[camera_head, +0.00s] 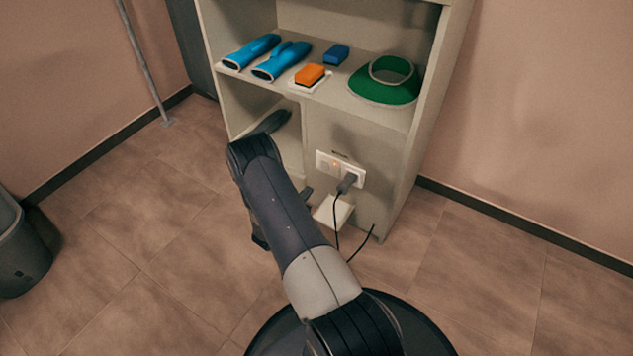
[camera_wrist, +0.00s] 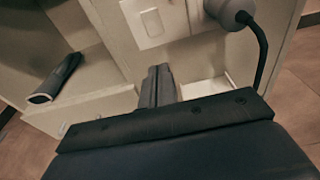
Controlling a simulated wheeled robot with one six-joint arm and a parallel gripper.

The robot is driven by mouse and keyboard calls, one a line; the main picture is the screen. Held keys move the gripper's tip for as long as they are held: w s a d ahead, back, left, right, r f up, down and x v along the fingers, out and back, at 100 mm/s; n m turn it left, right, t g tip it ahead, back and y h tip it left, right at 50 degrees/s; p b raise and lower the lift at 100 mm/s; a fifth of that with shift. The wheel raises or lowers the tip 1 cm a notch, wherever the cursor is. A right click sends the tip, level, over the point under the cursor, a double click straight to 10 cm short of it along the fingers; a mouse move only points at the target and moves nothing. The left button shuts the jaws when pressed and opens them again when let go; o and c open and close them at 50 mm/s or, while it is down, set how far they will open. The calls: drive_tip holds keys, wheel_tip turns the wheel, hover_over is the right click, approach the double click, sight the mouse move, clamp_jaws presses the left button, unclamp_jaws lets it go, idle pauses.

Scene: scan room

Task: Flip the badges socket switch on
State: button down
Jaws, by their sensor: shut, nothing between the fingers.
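In the head view my gripper (camera_head: 306,193) is partly hidden by my arm, left of and below the socket. A label above the socket is unreadable.
A white box (camera_head: 333,211) is below the socket near the cable. A bin (camera_head: 20,255) stands left; tiled floor between is clear.

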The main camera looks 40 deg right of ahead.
drive_tip(key=v, duration=0.2)
drive_tip(key=f+v, duration=0.1)
drive_tip(key=v, duration=0.2)
drive_tip(key=shift+s+a+f+p, duration=0.1)
drive_tip(key=shift+p, duration=0.3)
